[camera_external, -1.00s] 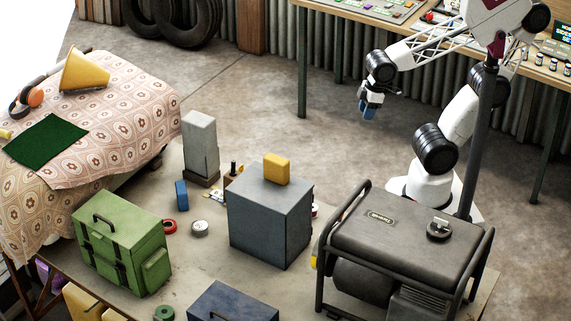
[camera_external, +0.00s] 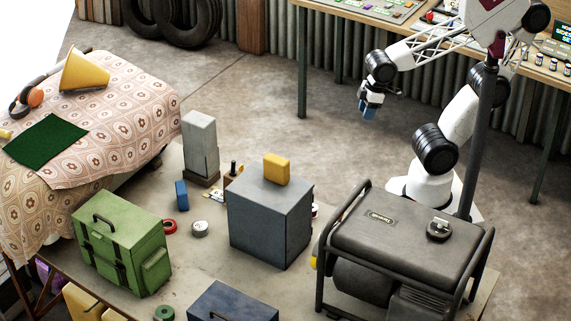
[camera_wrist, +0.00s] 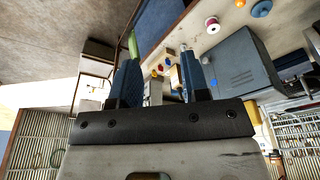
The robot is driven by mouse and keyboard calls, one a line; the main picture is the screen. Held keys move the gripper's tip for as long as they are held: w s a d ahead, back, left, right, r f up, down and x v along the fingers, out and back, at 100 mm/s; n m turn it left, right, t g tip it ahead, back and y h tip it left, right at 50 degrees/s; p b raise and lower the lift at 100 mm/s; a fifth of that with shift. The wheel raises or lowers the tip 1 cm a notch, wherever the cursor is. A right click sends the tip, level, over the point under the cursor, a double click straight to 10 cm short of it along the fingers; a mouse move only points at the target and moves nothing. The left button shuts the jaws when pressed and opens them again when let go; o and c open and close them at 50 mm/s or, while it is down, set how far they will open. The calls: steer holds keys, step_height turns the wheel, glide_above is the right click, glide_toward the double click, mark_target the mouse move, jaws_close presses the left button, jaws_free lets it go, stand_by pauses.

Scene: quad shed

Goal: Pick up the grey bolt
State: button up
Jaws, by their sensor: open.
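I cannot make out a grey bolt in either view; it may be hidden or too small to tell. My gripper (camera_external: 369,113) hangs in the air in the external view, above the floor in front of the workbench and behind the grey cabinet. Its blue fingers also show in the wrist view (camera_wrist: 160,62), spread apart with nothing held between them. Small items lie on the tabletop beyond the fingers in the wrist view.
A grey cabinet (camera_external: 262,225) with a yellow block (camera_external: 276,169) on top stands on the low table. A green toolbox (camera_external: 122,245), a concrete post (camera_external: 200,145), a blue block (camera_external: 181,195), tape rolls and a black generator (camera_external: 405,235) surround it. Floor below my gripper is clear.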

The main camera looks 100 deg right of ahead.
steer(key=shift+o, duration=0.3)
steer(key=w+d+f+n+t, duration=0.1)
steer(key=w+d+f+t, duration=0.1)
steer(key=w+f, duration=0.35)
steer(key=w+d+f+n+t, duration=0.1)
steer(key=w+f+t, duration=0.1)
steer(key=w, duration=0.6)
steer(key=w+d+f+n+t, duration=0.1)
steer(key=w+d+f+t, duration=0.1)
steer(key=w+f, duration=0.35)
steer(key=w+a+f+n+t+y, duration=0.1)
steer(key=w+f+y, duration=0.1)
steer(key=f, duration=0.1)
steer(key=w+a+f+n+y, duration=0.1)
steer(key=w+a+f+y, duration=0.1)
steer(key=w+f, duration=0.1)
steer(key=w+a+f+n+t+y, duration=0.1)
steer(key=w+f+y, duration=0.1)
steer(key=f, duration=0.3)
steer(key=shift+w+a+f+n+t+y, duration=0.15)
steer(key=shift+w+a+n+t+y, duration=0.15)
steer(key=shift+w+a+n+y, duration=0.1)
steer(key=shift+s+a+f+y, duration=0.2)
steer(key=shift+a+f+y, duration=0.1)
steer(key=shift+y, duration=0.2)
steer(key=shift+x, duration=1.25)
